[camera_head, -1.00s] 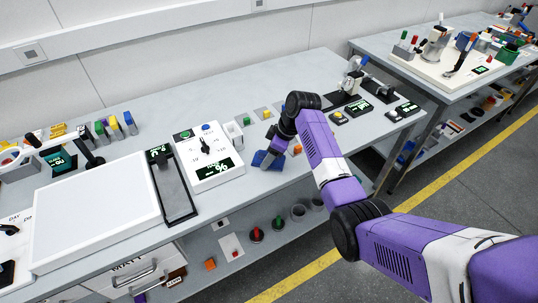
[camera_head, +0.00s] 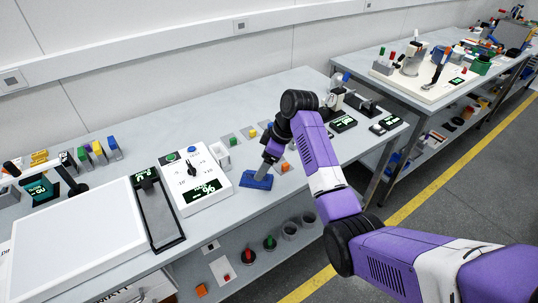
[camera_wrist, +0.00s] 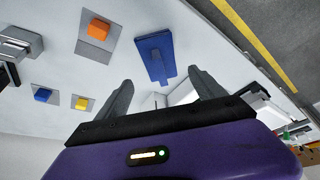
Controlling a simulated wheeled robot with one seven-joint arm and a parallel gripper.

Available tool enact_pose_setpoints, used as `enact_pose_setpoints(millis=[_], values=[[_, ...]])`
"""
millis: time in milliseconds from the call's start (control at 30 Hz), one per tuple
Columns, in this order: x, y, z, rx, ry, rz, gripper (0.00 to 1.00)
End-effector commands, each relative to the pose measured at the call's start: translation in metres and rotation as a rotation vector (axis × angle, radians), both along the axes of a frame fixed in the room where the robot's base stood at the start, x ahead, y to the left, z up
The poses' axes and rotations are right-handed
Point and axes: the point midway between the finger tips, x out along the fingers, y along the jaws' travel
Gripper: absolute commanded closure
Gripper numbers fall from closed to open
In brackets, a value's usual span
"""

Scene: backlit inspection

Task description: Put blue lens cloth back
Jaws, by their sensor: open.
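The blue lens cloth (camera_head: 257,181) lies on the grey bench top near its front edge, right of the white dial box. In the wrist view the blue cloth (camera_wrist: 153,52) shows as a flat blue rectangle with a narrow blue tab towards my gripper. My gripper (camera_head: 266,163) is just above and behind the cloth in the head view. In the wrist view my gripper (camera_wrist: 164,90) has its two fingers spread apart with no cloth between them; the cloth lies beyond the fingertips.
The white dial box (camera_head: 193,178) stands left of the cloth. An orange block (camera_head: 286,167) on a grey square sits close to its right; it also shows in the wrist view (camera_wrist: 98,29). Small blocks on grey squares line the bench behind. A lower shelf holds cups.

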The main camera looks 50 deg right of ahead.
Motion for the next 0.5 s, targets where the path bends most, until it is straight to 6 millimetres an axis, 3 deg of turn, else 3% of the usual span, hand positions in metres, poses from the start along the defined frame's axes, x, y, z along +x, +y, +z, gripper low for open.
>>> enact_pose_setpoints(millis=[233, 500], values=[[-0.013, -0.008, 0.037, 0.000, -0.002, 0.001, 0.21], [-0.018, -0.010, 0.050, 0.001, 0.000, 0.000, 0.21]])
